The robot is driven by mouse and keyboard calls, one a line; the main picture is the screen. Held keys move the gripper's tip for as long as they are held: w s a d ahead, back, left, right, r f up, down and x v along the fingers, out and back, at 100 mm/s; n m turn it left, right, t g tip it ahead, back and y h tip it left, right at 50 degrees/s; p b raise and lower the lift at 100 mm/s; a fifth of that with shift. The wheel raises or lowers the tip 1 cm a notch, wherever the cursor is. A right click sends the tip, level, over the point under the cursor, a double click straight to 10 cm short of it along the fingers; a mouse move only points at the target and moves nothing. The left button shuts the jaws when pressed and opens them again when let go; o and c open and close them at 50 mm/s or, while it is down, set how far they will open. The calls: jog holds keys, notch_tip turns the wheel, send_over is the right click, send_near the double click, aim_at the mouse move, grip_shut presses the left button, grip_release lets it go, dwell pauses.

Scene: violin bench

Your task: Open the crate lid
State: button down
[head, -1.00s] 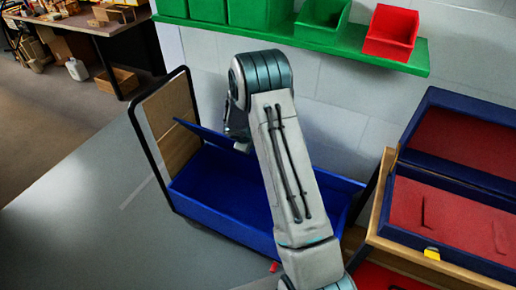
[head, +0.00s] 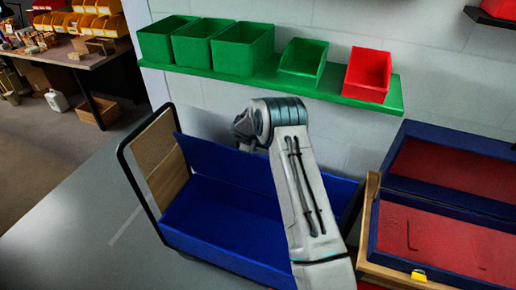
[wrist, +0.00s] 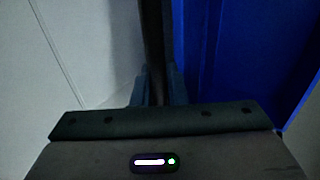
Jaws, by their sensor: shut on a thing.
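The blue crate (head: 205,225) stands open at the back of the grey surface, its inside empty where I can see it. Its blue lid (head: 205,160) stands raised along the crate's far side, close to the wall. My gripper (head: 244,146) is at the lid's upper edge, partly hidden by my own arm. In the wrist view my gripper (wrist: 155,88) is shut on a thin dark edge of the lid, with the lid's blue face (wrist: 225,60) to the right. My arm hides the crate's right part.
A black-framed wooden panel (head: 158,155) stands at the crate's left end. A green shelf (head: 290,82) with green bins and a red bin (head: 368,75) is above. An open case (head: 440,240) with red lining is at right. The grey surface (head: 95,225) at left is clear.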

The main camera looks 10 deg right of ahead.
dwell(0.3)
jog(key=c, duration=1.5)
grip_release()
jog(key=shift+w+f, duration=0.1)
jog(key=shift+o, duration=0.2)
jog(key=b+v, duration=0.2)
jog(key=v, duration=1.1)
jog(key=shift+r+b, duration=0.35)
jog(key=shift+r, duration=0.05)
jog(key=shift+a, duration=0.1)
